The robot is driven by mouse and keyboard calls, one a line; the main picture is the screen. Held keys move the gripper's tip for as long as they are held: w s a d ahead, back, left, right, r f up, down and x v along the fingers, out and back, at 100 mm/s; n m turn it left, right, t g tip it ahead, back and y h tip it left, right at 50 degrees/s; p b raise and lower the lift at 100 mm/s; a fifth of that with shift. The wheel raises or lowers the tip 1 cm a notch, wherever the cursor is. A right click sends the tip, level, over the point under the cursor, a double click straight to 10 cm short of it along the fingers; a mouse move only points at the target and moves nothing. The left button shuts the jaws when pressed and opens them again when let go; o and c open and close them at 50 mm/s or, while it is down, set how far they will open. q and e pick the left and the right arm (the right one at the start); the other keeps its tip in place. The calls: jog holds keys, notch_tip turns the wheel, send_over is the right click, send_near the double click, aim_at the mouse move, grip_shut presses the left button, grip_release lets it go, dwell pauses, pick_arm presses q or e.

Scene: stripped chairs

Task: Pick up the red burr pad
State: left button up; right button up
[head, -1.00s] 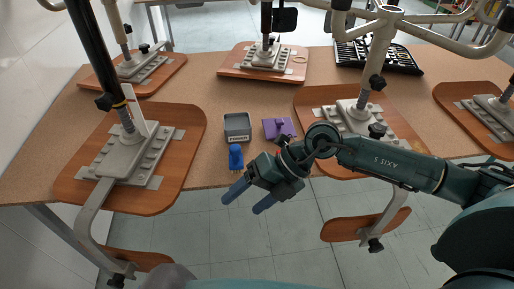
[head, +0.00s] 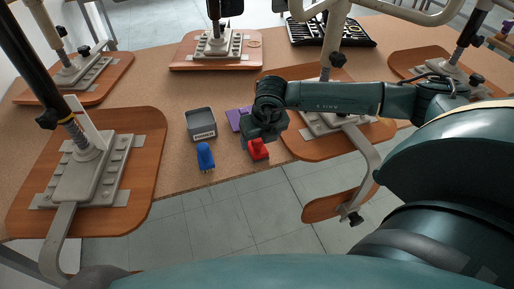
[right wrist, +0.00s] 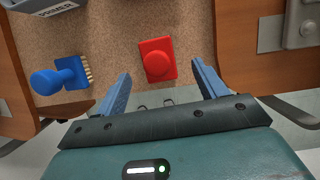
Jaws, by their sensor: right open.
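The red burr pad (head: 258,149) is a flat red block with a round red knob, lying near the table's front edge. My right gripper (head: 264,128) is above and just behind it in the head view. In the right wrist view the red burr pad (right wrist: 157,60) lies between the tips of the two open blue fingers, with nothing gripped. I cannot tell the height of the fingers above it. My left gripper is not in view.
A blue brush (head: 205,156) lies left of the pad, with a grey tray marked PRIMER (head: 201,123) behind it. A purple block (head: 238,118) is partly hidden by my right gripper.

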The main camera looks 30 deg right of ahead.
aim_at(258, 140)
jog(key=x, duration=0.5)
jog(key=shift+w+r+p, duration=0.1)
jog(key=shift+w+p, duration=0.25)
jog(key=shift+w, duration=0.05)
jog(key=shift+c, duration=0.2)
jog(key=c, duration=1.1)
